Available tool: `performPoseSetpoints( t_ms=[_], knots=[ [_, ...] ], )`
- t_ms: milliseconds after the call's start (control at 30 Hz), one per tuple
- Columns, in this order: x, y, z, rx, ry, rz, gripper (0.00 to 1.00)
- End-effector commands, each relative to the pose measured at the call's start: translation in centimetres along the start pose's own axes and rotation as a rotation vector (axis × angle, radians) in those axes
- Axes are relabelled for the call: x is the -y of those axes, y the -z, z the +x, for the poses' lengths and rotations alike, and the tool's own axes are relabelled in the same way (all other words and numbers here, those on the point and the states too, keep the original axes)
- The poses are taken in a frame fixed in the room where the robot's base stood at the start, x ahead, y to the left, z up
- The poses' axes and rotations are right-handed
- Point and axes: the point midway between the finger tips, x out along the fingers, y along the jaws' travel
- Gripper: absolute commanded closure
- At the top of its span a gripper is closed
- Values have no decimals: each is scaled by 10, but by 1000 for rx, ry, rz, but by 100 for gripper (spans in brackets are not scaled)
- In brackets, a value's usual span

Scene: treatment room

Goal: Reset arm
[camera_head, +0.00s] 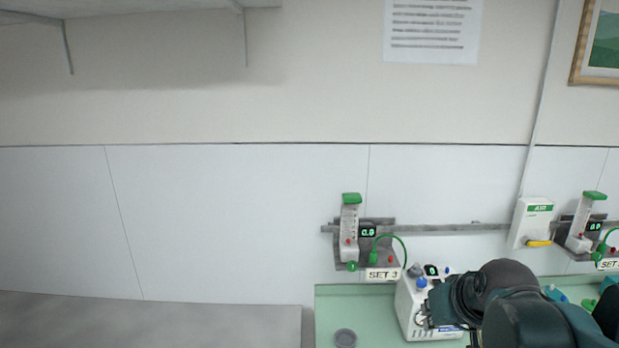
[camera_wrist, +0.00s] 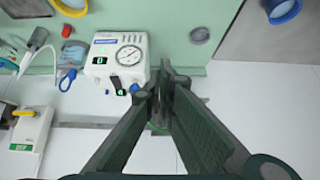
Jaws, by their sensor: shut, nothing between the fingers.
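My gripper (camera_wrist: 166,78) shows in the wrist view, with its two dark green fingers meeting at the tips and nothing between them. It is beside a white device with a round gauge (camera_wrist: 118,56), which stands on the green counter top. I cannot tell whether they touch. In the head view my dark arm crosses the lower right and partly covers the same white device (camera_head: 412,305). The fingertips are not clearly visible there.
A wall rail carries a SET 3 flowmeter (camera_head: 349,228), a white AIR box (camera_head: 530,222) and another flowmeter (camera_head: 580,226). A small grey round object (camera_head: 345,338) lies on the green counter (camera_head: 330,305). The grey surface (camera_head: 150,325) at left looks bare.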

Motion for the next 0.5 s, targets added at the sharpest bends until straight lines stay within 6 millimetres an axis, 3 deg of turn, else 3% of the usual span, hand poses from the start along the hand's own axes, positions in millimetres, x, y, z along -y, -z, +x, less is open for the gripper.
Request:
performPoseSetpoints(
  t_ms=[500],
  knots=[
    [48,-92,-22,21,-5,-3,100]
  ],
)
